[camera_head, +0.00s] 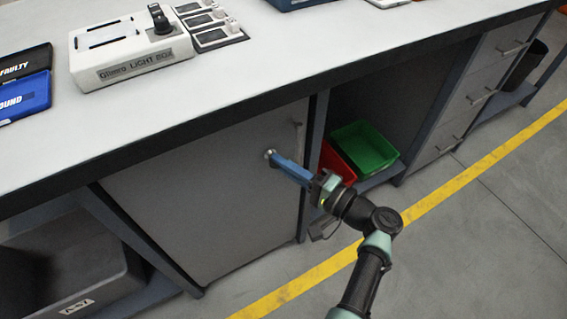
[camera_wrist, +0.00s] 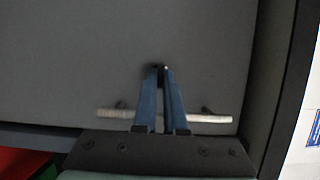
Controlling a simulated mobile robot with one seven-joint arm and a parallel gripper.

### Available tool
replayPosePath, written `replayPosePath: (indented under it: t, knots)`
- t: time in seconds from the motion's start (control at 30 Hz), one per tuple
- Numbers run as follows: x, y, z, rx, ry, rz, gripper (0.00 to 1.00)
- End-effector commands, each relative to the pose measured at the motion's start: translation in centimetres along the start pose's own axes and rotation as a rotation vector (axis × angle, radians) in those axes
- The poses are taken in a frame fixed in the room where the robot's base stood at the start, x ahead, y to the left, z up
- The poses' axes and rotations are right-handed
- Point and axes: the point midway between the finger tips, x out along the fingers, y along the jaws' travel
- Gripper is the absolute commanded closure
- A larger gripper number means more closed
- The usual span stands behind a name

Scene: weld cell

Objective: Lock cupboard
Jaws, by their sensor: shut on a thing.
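The grey cupboard door (camera_head: 215,195) is under the bench and looks closed, flush with its frame. It fills most of the wrist view (camera_wrist: 75,55). A small round metal lock (camera_head: 269,154) sits on the door's upper right part. My gripper (camera_head: 274,157) reaches it with its blue fingers nearly level. In the wrist view the fingertips (camera_wrist: 162,69) are together on a small bright piece at the lock, seemingly its key. The fingers hide most of that piece, so I cannot tell how it is turned. The door's bar handle (camera_head: 298,136) is beside the lock, and passes behind the fingers in the wrist view (camera_wrist: 208,118).
Right of the door is an open bay with a red bin (camera_head: 337,163) and a green bin (camera_head: 365,148). Drawers (camera_head: 480,95) stand further right. The bench top (camera_head: 300,45) overhangs the door. A dark crate (camera_head: 65,265) is at lower left. The floor in front is clear.

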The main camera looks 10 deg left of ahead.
Motion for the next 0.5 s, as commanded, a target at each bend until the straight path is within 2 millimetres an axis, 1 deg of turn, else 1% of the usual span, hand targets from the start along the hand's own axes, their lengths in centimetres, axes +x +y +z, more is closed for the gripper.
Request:
replayPosePath:
  t: [0.1, 0.13, 0.2, 0.3, 0.5]
  knots:
    - [0.02, -0.03, 0.0, 0.002, 0.0, -0.001, 1.0]
    - [0.02, -0.03, 0.0, 0.002, 0.0, -0.001, 0.9]
    - [0.02, -0.03, 0.0, 0.002, 0.0, -0.001, 0.77]
    - [0.02, -0.02, 0.0, 0.001, 0.0, -0.001, 0.61]
    - [0.0, -0.01, 0.0, 0.0, 0.0, 0.0, 0.61]
